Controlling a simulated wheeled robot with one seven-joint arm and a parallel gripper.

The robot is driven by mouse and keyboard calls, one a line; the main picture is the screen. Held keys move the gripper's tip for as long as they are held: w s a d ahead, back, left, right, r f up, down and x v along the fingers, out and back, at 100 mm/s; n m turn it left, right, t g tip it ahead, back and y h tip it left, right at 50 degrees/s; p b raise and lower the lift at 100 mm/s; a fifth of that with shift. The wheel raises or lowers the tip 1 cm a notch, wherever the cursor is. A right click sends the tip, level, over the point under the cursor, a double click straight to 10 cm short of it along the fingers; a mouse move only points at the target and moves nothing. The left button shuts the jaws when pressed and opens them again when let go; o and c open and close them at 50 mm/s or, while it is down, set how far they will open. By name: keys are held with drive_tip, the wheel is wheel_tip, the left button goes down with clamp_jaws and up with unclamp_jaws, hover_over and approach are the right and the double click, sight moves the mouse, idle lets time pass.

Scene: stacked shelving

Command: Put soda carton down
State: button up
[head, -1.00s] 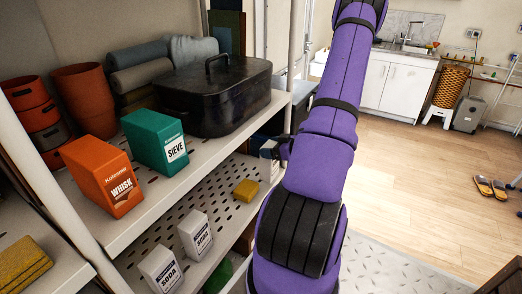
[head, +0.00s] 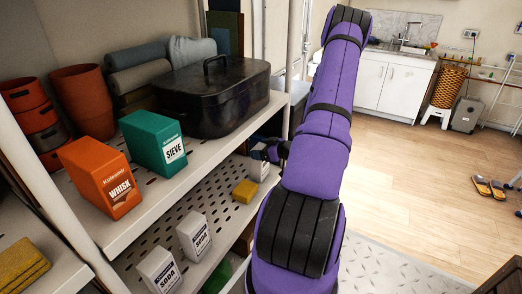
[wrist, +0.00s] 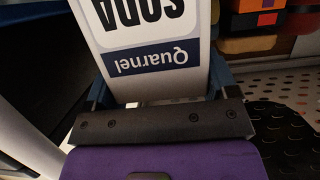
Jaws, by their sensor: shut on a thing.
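My gripper (head: 271,152) is shut on a white soda carton (head: 259,166), over the far end of the perforated lower shelf (head: 226,208). In the wrist view the carton (wrist: 150,38) fills the space between the blue fingers, its "SODA" and "Quarnel" print upside down. Its lower end is hard to make out in the head view, so I cannot tell whether it touches the shelf. Two more soda cartons stand at the near end of that shelf, one (head: 194,237) behind the other (head: 160,271).
A yellow block (head: 245,191) lies on the lower shelf close to the held carton. The upper shelf (head: 197,156) above carries a black roaster (head: 215,100), a green sieve box (head: 153,143) and an orange whisk box (head: 100,178). Bare shelf lies between the yellow block and the standing cartons.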

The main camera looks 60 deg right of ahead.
drive_tip(key=shift+f, duration=0.1)
drive_tip(key=o, duration=1.5)
drive_tip(key=shift+c, duration=0.2)
drive_tip(key=shift+s, duration=0.2)
drive_tip(key=v, duration=1.1)
drive_tip(key=shift+s+r, duration=0.25)
drive_tip(key=shift+s, duration=0.05)
